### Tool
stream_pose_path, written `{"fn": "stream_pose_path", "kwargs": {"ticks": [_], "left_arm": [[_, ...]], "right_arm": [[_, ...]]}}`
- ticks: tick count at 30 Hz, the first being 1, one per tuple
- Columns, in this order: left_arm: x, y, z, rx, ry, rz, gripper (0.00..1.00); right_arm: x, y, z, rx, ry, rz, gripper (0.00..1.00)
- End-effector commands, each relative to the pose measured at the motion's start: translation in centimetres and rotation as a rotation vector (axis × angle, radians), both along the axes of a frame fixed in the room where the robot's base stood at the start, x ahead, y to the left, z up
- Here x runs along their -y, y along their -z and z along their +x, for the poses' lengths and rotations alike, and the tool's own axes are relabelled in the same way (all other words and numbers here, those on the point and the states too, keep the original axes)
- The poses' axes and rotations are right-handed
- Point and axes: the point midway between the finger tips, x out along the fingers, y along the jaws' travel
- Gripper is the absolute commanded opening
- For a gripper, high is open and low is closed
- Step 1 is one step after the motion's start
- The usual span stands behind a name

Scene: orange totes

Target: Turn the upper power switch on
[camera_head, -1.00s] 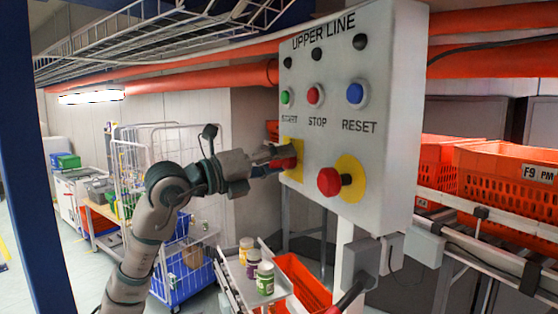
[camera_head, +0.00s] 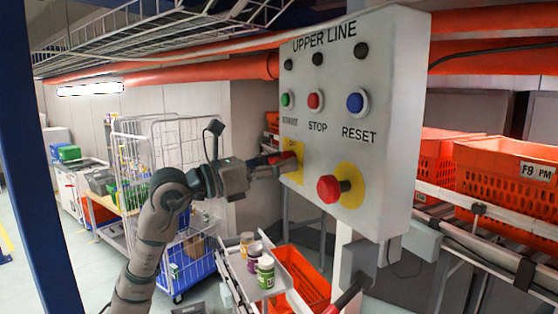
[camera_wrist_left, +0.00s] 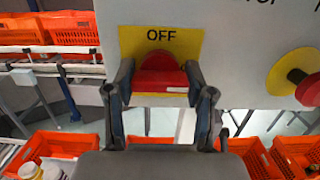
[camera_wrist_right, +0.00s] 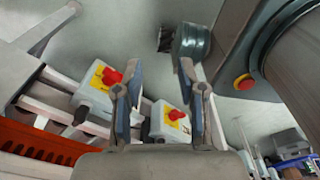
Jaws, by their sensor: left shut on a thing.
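The upper power switch is a red knob (camera_wrist_left: 160,80) on a yellow plate (camera_wrist_left: 189,44) marked OFF, on the panel's lower left. It also shows in the head view, partly covered by my fingers. My left gripper (camera_head: 277,159) is at the knob, with a finger on each side in the left wrist view (camera_wrist_left: 160,88), shut on its red handle. The handle looks level across the fingers. My right gripper (camera_wrist_right: 160,100) is open and empty in its wrist view and does not show in the head view.
The UPPER LINE panel (camera_head: 390,110) carries START, STOP and RESET buttons. A red mushroom button (camera_head: 329,188) stands out right of the switch. Orange totes (camera_head: 505,180) are at right. Boxes with red switches (camera_wrist_right: 103,88) show in the right wrist view, beside the right gripper's fingers.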

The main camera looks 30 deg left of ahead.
Motion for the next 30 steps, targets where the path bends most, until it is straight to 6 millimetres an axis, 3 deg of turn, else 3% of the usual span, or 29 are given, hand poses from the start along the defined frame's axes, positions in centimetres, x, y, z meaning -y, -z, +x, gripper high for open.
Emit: {"fn": "stream_pose_path", "kwargs": {"ticks": [16,17,19,30], "left_arm": [[0.05,0.43,0.21,0.004,-0.001,0.025,0.19],[0.05,0.42,0.22,0.004,-0.001,0.025,0.58],[0.04,0.36,0.19,0.005,-0.001,0.023,0.76],[-0.11,0.07,-0.26,0.011,-0.001,0.02,0.79]], "right_arm": [[-0.08,-0.08,0.0,0.0,0.0,0.001,0.4],[-0.08,-0.08,0.0,0.0,0.0,0.001,0.4],[-0.08,-0.08,0.0,0.0,0.0,0.001,0.4],[0.07,-0.11,-0.03,0.001,-0.001,0.0,0.4]]}}
